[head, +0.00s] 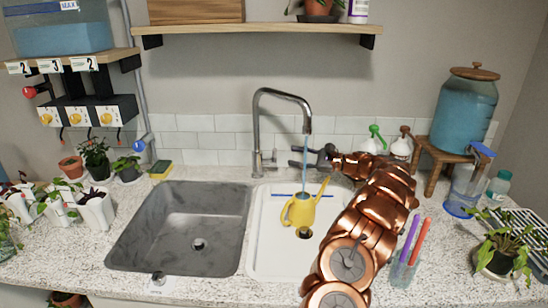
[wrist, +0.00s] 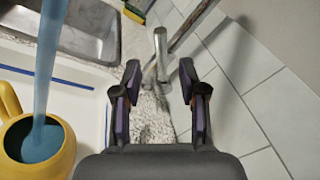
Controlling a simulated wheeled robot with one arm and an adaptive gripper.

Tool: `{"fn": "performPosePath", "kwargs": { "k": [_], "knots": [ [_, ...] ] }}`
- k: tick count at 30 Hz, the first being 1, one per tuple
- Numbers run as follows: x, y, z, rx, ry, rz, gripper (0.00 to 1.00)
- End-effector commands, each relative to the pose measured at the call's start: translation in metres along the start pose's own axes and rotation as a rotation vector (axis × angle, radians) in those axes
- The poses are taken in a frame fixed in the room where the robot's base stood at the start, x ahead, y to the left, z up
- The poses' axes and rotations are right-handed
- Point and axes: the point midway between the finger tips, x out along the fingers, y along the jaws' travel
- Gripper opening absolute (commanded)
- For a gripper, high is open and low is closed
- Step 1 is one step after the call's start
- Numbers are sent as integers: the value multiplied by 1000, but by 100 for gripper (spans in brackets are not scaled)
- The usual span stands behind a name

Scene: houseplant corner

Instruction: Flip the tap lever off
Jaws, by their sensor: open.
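The chrome tap (head: 256,125) stands behind the sinks, its tall spout arching over the white right-hand basin (head: 262,248). Blue water runs from the spout into a yellow watering can (head: 301,209) in that basin. The tap's small lever (head: 271,158) is at the right side of its base. My gripper (head: 293,156) is open and empty, just right of the lever, with a small gap. In the wrist view, my open fingers (wrist: 161,72) point at the tap base (wrist: 161,45); a short metal piece, seemingly the lever, shows near the right fingertip. Contact is unclear.
The grey left basin (head: 185,228) is empty. A white tiled wall (head: 200,140) is close behind the tap. A yellow-green sponge (head: 160,170) lies left of it. Spray bottles (head: 402,145) and a water dispenser (head: 465,112) stand to the right, beyond my arm.

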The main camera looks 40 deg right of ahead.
Motion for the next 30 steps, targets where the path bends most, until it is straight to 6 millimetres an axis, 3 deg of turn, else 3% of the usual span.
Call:
{"fn": "performPosePath", "kwargs": {
  "k": [8,19,30],
  "knots": [
    [19,-2,2,-5,-2,-2,42],
    [70,-2,2,-3,-1,-1,42],
    [77,-2,0,-4,0,-3,40]
  ]
}}
